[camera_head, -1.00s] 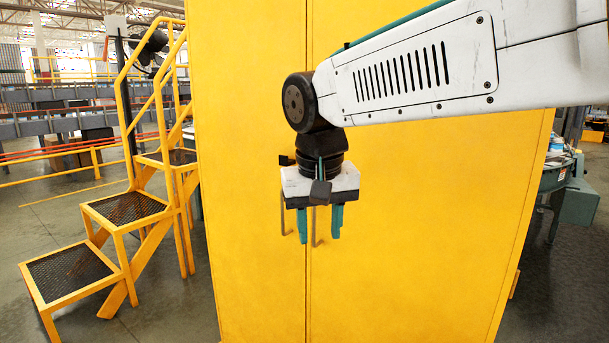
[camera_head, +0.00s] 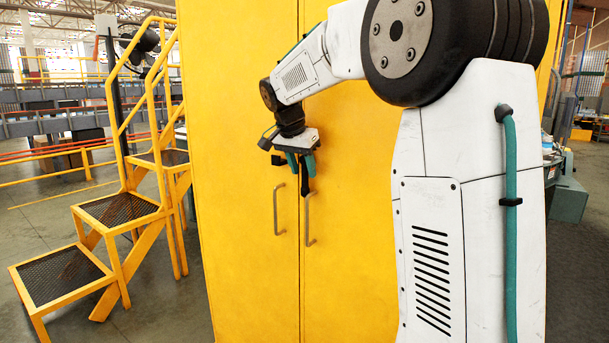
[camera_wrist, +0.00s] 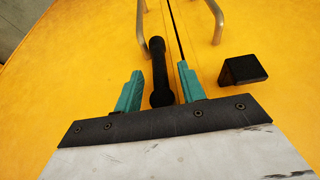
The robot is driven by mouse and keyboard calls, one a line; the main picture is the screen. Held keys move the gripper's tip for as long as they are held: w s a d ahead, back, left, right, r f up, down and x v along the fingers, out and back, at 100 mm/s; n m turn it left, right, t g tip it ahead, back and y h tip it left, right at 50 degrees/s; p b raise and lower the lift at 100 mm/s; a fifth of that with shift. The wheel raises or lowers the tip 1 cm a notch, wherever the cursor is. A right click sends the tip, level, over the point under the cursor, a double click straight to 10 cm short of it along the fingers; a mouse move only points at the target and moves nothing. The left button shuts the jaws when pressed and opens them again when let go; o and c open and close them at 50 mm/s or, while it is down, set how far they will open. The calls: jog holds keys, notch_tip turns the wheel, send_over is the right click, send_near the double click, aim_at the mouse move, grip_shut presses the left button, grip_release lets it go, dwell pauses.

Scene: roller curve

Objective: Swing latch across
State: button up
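The latch is a black bar (camera_head: 304,188) hanging down on the right door of a yellow cabinet (camera_head: 240,100), close to the seam. In the wrist view the latch (camera_wrist: 158,70) lies between my two teal fingers, with visible gaps to both. My gripper (camera_head: 302,172) is open at the latch, and its body hides the latch's upper end in the head view. A black block (camera_head: 278,160), which looks like the latch's catch, sits on the left door; in the wrist view this block (camera_wrist: 243,69) is right of my fingers.
Two metal door handles, the left (camera_head: 277,212) and the right (camera_head: 309,220), stand out from the doors just below my gripper. Yellow steps (camera_head: 120,205) with railings stand left of the cabinet. Open floor shows between them.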

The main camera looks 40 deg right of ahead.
jog(key=shift+x, duration=1.25)
grip_shut()
jog(key=shift+a, duration=0.1)
